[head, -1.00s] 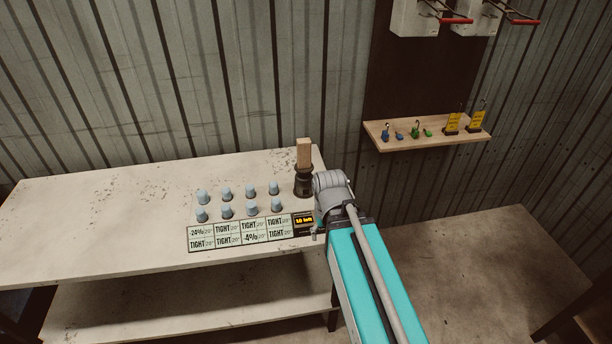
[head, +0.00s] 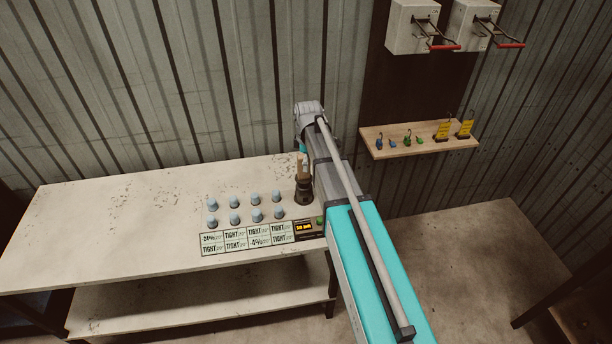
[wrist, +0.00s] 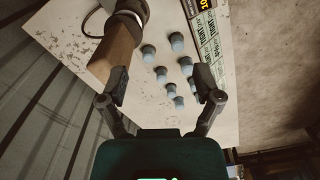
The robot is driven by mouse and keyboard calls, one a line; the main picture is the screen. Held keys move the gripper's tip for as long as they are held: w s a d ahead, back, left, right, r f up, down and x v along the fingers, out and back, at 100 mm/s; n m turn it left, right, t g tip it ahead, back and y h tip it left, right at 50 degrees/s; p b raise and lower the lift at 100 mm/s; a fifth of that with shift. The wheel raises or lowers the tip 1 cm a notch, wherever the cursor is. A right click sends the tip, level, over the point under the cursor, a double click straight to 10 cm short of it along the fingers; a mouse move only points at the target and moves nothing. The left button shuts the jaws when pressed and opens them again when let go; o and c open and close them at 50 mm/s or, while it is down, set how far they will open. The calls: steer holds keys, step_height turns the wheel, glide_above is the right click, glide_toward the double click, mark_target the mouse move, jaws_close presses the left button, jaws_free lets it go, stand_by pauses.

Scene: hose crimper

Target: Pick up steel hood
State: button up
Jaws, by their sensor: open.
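My gripper (wrist: 161,88) is open and empty in the wrist view, its two fingers spread above the bench. In the head view it is hidden behind my arm. Several small blue-grey domed caps (wrist: 171,89) stand in two rows on the bench; they also show in the head view (head: 256,215). In the wrist view they appear between and beyond the fingers, apart from them. I cannot tell for certain whether one of these caps is the steel hood. A wooden block (wrist: 114,53) in a dark round holder (head: 304,190) is close to one fingertip in the wrist view.
The pale worn bench (head: 110,220) is clear on its left. Label cards (head: 247,238) and a small lit display (head: 305,227) lie before the caps. A wall shelf (head: 420,143) holds small coloured items and yellow tags. White boxes (head: 412,26) with red-tipped levers hang above it.

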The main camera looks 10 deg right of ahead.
steer(key=w+r+n+p, duration=0.1)
steer(key=w, duration=0.1)
steer(key=w+r+n+p, duration=0.1)
steer(key=w+r+n, duration=0.1)
steer(key=w+r+n+p, duration=0.1)
steer(key=w+r+p, duration=0.1)
steer(key=w, duration=0.1)
steer(key=shift+r, duration=0.2)
steer(key=shift+f, duration=0.1)
steer(key=b, duration=0.9)
glide_toward(304, 178)
steer(key=shift+w+d, duration=0.1)
steer(key=shift+w, duration=0.6)
steer(key=shift+f+b, duration=2.5)
jaws_close()
